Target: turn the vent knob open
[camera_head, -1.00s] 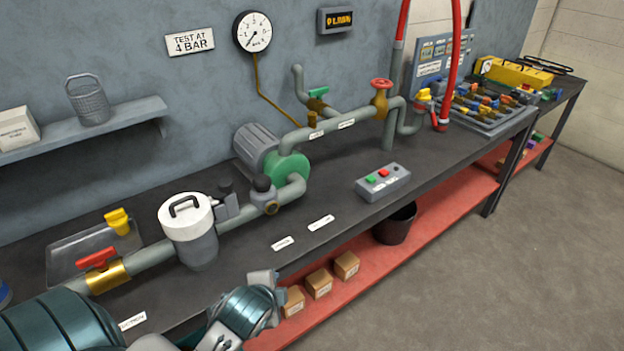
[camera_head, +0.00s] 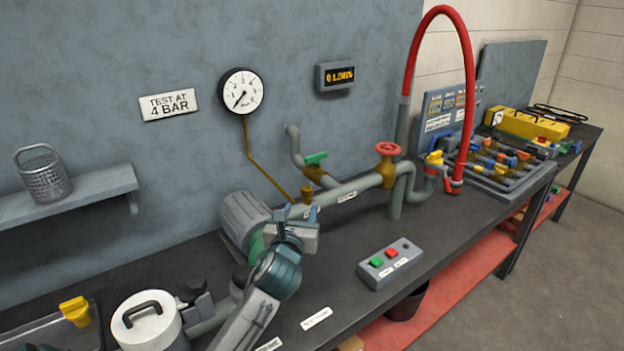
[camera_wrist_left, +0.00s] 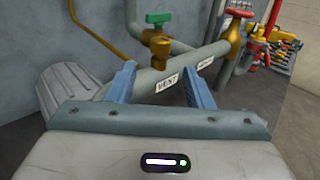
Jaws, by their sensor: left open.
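The vent knob (camera_head: 307,190) is a small brass knob standing on top of the grey pipe (camera_head: 345,190). In the left wrist view the brass knob (camera_wrist_left: 160,47) stands upright just beyond the fingertips, above a white VENT label (camera_wrist_left: 167,84) on the pipe. My left gripper (camera_head: 311,213) is close to the knob, on its near side and slightly below it in the head view. In the left wrist view its blue fingers (camera_wrist_left: 160,75) are spread apart with nothing held between them. The knob is not between the fingers. My right gripper is not in view.
A green-handled valve (camera_head: 316,158) is just behind the knob, and a red handwheel (camera_head: 388,149) is to its right. The pump motor (camera_head: 243,218) is left of the gripper. A button box (camera_head: 390,263) sits on the bench to the right. The gauge's brass tube (camera_head: 262,165) descends near the knob.

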